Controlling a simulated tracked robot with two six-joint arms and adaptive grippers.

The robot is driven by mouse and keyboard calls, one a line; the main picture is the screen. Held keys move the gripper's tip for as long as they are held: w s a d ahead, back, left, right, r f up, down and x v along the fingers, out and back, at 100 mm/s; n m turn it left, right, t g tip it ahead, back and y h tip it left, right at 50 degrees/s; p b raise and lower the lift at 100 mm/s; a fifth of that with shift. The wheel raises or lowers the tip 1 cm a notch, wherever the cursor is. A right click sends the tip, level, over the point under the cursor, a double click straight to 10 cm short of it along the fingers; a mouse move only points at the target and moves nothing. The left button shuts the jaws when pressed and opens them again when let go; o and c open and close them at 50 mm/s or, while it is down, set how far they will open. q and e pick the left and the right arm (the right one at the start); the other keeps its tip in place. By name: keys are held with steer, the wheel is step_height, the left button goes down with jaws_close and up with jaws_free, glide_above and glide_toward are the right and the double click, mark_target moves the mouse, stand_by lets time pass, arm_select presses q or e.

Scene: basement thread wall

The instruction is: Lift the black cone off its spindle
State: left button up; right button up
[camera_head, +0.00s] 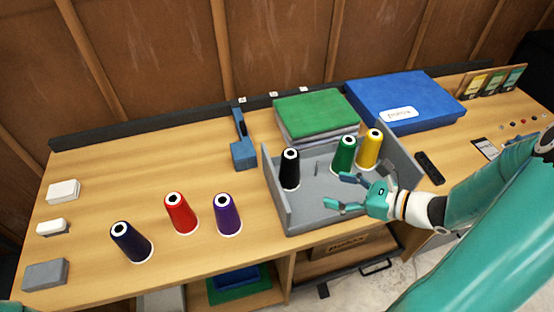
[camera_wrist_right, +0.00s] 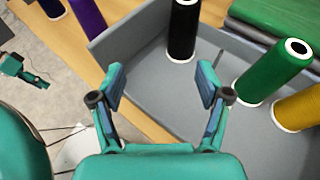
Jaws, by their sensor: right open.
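The black cone (camera_head: 290,170) stands upright in the left part of the grey tray (camera_head: 285,219). Its spindle is hidden inside it. My right gripper (camera_head: 338,191) is open and empty over the tray, to the right of the black cone and apart from it. In the right wrist view the black cone (camera_wrist_right: 183,30) stands ahead, beyond the open fingers (camera_wrist_right: 160,78) and a little right of the middle between them. A teal part at the left edge of the wrist view looks like my left gripper (camera_wrist_right: 14,66); its jaws are too small to judge.
A bare spindle (camera_head: 317,168), a green cone (camera_head: 344,155) and a yellow cone (camera_head: 369,149) stand in the tray. Navy (camera_head: 131,243), red (camera_head: 181,214) and purple (camera_head: 228,215) cones stand on the bench to the left. Green folded cloth (camera_head: 316,113) lies behind the tray.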

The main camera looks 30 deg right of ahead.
mark_target(297, 156)
steer(key=shift+m+t+h, duration=0.5)
steer(key=shift+m+t, duration=0.1)
steer(key=w, duration=0.7)
steer(key=w+a+f, duration=0.1)
steer(key=w, duration=0.3)
steer(key=shift+a+p, duration=0.1)
steer(key=shift+p, duration=0.2)
steer(key=x, duration=0.1)
steer(key=p+x, duration=0.1)
steer(key=x, duration=0.3)
steer(key=shift+w+r+p, duration=0.15)
steer(key=shift+r+p, duration=0.15)
steer(key=shift+r, duration=0.15)
steer(key=shift+w+f, duration=0.15)
steer(key=shift+w, duration=0.2)
arm_select(q)
steer(key=shift+w+d+r, duration=0.15)
steer(key=shift+w+r, duration=0.1)
steer(key=shift+r, duration=0.3)
steer(key=shift+w+d+r, duration=0.1)
steer(key=shift+w+r, duration=0.15)
steer(key=shift+r, duration=0.3)
arm_select(e)
jaws_close()
